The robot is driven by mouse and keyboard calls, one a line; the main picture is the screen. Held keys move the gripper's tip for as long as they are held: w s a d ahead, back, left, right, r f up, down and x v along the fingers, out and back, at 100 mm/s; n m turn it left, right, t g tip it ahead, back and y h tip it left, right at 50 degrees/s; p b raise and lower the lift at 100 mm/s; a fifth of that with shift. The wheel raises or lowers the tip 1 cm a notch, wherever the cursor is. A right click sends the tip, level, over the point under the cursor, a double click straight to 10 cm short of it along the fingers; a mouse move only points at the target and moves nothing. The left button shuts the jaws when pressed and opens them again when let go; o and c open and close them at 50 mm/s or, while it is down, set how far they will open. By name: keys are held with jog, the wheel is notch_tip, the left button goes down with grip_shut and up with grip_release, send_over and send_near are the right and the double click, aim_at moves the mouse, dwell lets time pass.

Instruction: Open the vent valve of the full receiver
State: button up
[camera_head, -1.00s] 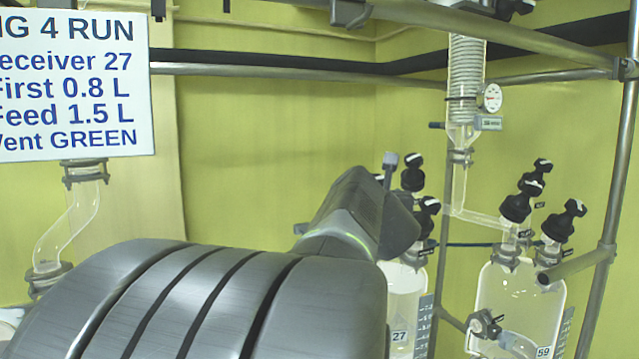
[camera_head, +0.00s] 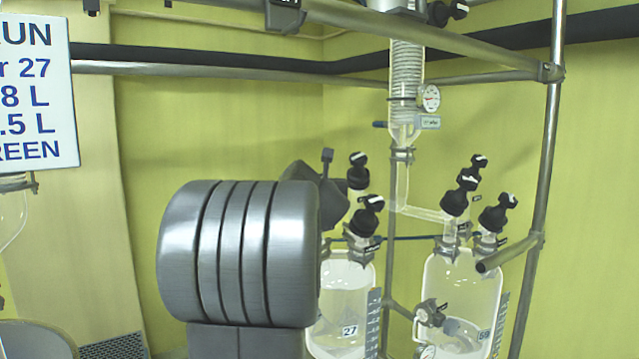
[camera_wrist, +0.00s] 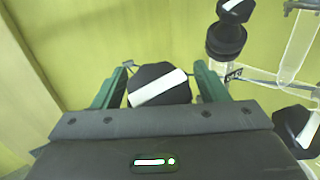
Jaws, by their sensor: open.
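The glass receiver labelled 27 (camera_head: 345,283) stands low in the middle of the head view and looks filled high with pale liquid. Two black valve knobs with white bars, an upper one (camera_head: 357,170) and a lower one (camera_head: 366,215), show above it. In the wrist view a black knob with a slanted white bar (camera_wrist: 158,86) sits between the green fingers of my open gripper (camera_wrist: 160,88). I cannot tell whether the fingers touch it. My gripper (camera_head: 318,195) is mostly hidden behind my arm in the head view.
Receiver 59 (camera_head: 470,290), with less liquid, stands to the right under several black knobs. A metal rail post (camera_head: 546,150) and a glass condenser (camera_head: 406,75) are nearby. In the wrist view other knobs sit at upper right (camera_wrist: 227,38) and lower right (camera_wrist: 297,130).

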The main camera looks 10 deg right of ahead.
jog(key=shift+w, duration=0.1)
jog(key=c, duration=1)
jog(key=n+y+b, duration=0.1)
jog(key=b, duration=0.1)
jog(key=shift+f+b, duration=0.25)
jog(key=shift+b, duration=0.1)
